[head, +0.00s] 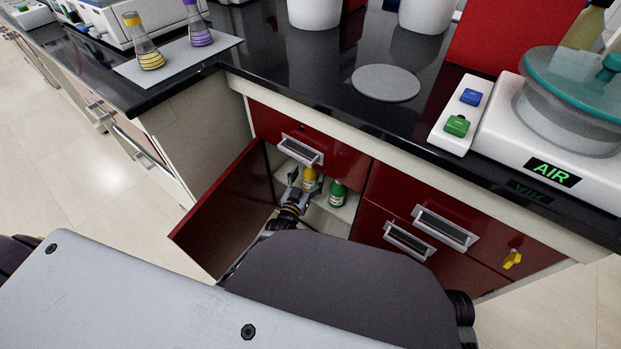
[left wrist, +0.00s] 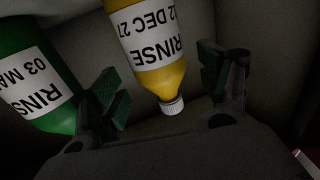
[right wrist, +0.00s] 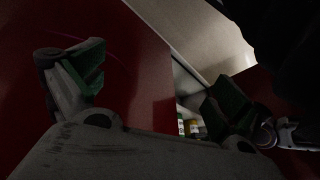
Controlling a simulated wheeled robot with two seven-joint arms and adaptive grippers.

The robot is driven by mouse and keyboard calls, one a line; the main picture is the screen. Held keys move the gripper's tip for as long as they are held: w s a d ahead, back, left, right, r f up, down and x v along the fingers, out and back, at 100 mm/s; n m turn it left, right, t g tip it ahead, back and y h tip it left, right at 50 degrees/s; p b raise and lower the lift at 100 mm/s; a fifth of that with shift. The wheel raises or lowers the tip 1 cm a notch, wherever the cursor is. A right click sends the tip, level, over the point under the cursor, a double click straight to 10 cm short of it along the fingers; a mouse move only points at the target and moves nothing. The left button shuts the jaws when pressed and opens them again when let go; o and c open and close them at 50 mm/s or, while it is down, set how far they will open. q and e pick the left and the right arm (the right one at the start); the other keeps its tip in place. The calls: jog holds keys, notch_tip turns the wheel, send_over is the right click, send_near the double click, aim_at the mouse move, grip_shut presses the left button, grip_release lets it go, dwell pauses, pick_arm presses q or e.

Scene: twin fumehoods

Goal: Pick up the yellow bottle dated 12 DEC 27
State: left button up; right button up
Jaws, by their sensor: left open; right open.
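The yellow bottle (head: 310,181) stands inside the open cabinet under the black bench. In the left wrist view the yellow bottle (left wrist: 149,45) shows a white label reading RINSE and 12 DEC 27, and a white cap. My left gripper (head: 300,187) reaches into the cabinet. Its two green-padded fingers (left wrist: 165,90) are open, one on each side of the yellow bottle's cap end, with gaps visible. A green bottle (head: 338,193) stands to the right of the yellow one; its label (left wrist: 40,85) reads RINS and 03 MA. My right gripper (right wrist: 155,90) is open and empty outside the cabinet, near red panels.
The open red cabinet door (head: 222,210) stands out to the left of my left arm. A red drawer (head: 300,140) with a metal handle is above the opening.

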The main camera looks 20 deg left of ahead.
pick_arm(q)
jog(key=shift+w+b, duration=0.5)
jog(key=shift+w, duration=1)
pick_arm(e)
jog(key=shift+w+a+f+t, duration=0.15)
jog(key=shift+a+f, duration=0.05)
jog(key=shift+f, duration=0.4)
jog(key=shift+w+a+f+t, duration=0.15)
jog(key=shift+f, duration=0.45)
pick_arm(q)
jog(key=shift+c, duration=0.4)
jog(key=c, duration=1.3)
